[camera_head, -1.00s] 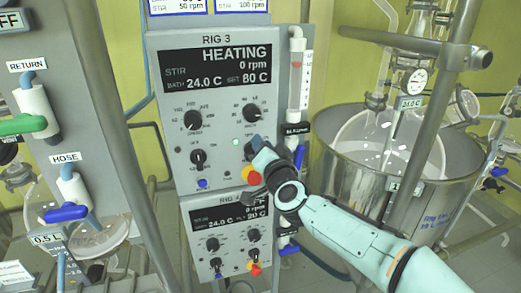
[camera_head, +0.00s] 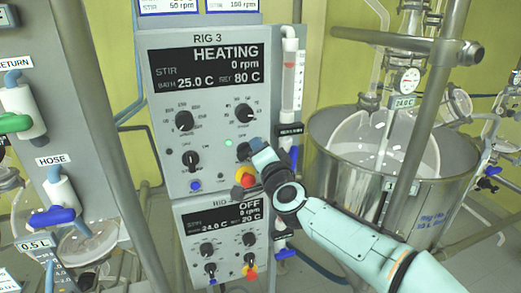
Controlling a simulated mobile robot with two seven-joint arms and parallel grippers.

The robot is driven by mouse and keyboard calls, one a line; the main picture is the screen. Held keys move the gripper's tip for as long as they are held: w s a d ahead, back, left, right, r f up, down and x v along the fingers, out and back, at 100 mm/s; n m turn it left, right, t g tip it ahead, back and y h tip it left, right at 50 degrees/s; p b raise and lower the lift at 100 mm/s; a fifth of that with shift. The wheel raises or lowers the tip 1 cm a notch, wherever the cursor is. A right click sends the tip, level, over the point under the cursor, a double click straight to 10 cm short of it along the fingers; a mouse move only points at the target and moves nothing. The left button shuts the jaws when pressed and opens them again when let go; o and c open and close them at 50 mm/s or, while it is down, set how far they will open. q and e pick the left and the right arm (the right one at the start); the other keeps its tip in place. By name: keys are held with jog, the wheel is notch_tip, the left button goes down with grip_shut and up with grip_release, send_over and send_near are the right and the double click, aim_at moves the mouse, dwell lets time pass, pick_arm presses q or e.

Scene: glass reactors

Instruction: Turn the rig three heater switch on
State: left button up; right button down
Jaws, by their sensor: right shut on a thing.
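The rig 3 panel (camera_head: 165,118) is a grey control box in the middle of the head view. Its display (camera_head: 203,65) reads HEATING, 0 rpm, bath 25.0 C and set 80 C. My right gripper (camera_head: 252,160) is at the lower right of this panel, beside the red and yellow button. It is shut on the lower right control, which seems to be the heater switch; the fingers largely hide it. A small green light (camera_head: 228,143) glows to the left of the gripper. My left gripper is not in view.
The rig 4 panel (camera_head: 183,240) below reads OFF. A steel vessel (camera_head: 340,190) with glassware stands at the right, behind a metal post (camera_head: 428,125). A glass tube (camera_head: 288,80) stands beside the rig 3 panel. A hose panel (camera_head: 55,115) is at the left.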

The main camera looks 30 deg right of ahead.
jog(key=shift+w+a+f, duration=0.15)
jog(key=shift+a+f, duration=0.35)
jog(key=shift+a, duration=0.05)
jog(key=c, duration=1.1)
grip_release()
jog(key=shift+o, duration=0.2)
jog(key=shift+r, duration=0.15)
jog(key=v, duration=1.3)
jog(key=shift+b, duration=0.3)
jog(key=shift+r, duration=0.1)
